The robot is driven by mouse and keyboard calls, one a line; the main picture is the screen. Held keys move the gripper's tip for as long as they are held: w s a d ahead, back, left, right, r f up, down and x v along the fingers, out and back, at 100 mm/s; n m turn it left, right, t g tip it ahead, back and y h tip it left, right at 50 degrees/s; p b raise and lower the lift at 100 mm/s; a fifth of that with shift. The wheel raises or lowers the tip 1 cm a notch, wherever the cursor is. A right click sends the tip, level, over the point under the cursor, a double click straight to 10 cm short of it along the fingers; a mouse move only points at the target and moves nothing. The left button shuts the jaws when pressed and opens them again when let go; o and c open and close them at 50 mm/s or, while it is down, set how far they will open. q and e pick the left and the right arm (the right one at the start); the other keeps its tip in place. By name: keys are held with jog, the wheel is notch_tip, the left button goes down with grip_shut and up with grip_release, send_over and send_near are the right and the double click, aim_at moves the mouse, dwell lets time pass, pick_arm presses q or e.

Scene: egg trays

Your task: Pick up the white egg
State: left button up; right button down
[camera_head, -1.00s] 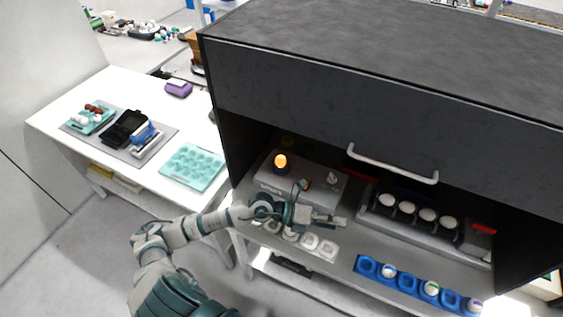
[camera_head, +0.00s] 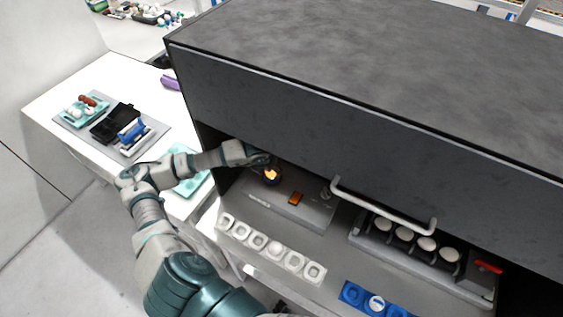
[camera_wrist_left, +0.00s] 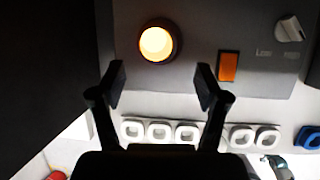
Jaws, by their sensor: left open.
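My left gripper (camera_head: 264,162) is at the round glowing lamp (camera_head: 272,175) on the grey box inside the dark cabinet. In the left wrist view, its open fingers (camera_wrist_left: 160,86) have nothing between them, and the lamp (camera_wrist_left: 156,43) glows ahead of them. I cannot tell whether an egg sits on the lamp. A white tray of square cups (camera_head: 314,272) lies in front of the box. A rounded white shape, seemingly a white egg (camera_head: 276,248), sits in one cup. Several pale eggs (camera_head: 427,243) rest in a dark rack on the right. My right gripper is out of view.
The cabinet's raised front panel and handle (camera_head: 384,206) hang above the work shelf. A blue tray (camera_head: 352,294) holds at least one egg at the front right. An orange switch (camera_wrist_left: 228,67) is beside the lamp. A white table (camera_head: 75,88) stands left.

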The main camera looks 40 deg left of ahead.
pick_arm(q)
jog(key=shift+w+a+f, duration=0.15)
jog(key=shift+w+a, duration=0.05)
jog(key=shift+a+f, duration=0.15)
jog(key=shift+f, duration=0.2)
jog(key=p+x, duration=0.2)
jog(key=x, duration=0.3)
jog(key=shift+w+a+f, duration=0.15)
jog(key=shift+f, duration=0.15)
jog(key=shift+w+f, duration=0.15)
jog(key=shift+f, duration=0.05)
jog(key=shift+r, duration=0.1)
jog(key=shift+c, duration=1.3)
jog(key=c, duration=0.5)
